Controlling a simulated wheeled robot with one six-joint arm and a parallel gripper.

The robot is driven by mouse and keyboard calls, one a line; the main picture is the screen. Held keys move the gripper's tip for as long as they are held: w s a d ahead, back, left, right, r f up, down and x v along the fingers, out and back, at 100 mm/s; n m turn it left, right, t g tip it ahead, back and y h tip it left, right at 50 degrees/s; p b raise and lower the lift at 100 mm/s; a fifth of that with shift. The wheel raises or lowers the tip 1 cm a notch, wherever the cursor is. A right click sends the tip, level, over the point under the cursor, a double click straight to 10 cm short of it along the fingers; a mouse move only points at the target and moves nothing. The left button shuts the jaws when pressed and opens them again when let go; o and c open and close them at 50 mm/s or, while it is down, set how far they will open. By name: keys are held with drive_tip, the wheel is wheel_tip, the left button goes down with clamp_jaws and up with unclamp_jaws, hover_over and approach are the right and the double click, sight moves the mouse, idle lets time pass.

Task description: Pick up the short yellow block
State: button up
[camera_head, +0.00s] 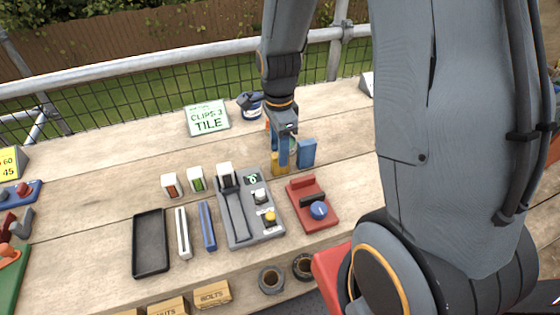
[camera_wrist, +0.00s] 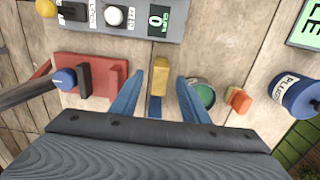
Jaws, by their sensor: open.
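The short yellow block (camera_head: 278,163) stands on the wooden table just behind the grey control panel. In the wrist view the yellow block (camera_wrist: 161,78) shows between and beyond the two blue fingers of my gripper (camera_wrist: 159,100). My gripper (camera_head: 284,150) is open and points down close to the block, partly covering it in the head view. I cannot tell whether a finger touches it.
A red fixture with a blue knob (camera_head: 319,210) and the grey panel (camera_head: 240,236) lie in front. A green-topped can (camera_wrist: 203,95), an orange block (camera_wrist: 238,100) and a blue tin (camera_wrist: 297,95) stand near my gripper.

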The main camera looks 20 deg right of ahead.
drive_tip(key=shift+d+f+p, duration=0.15)
drive_tip(key=shift+f+p, duration=0.75)
drive_tip(key=shift+f, duration=1.65)
clamp_jaws()
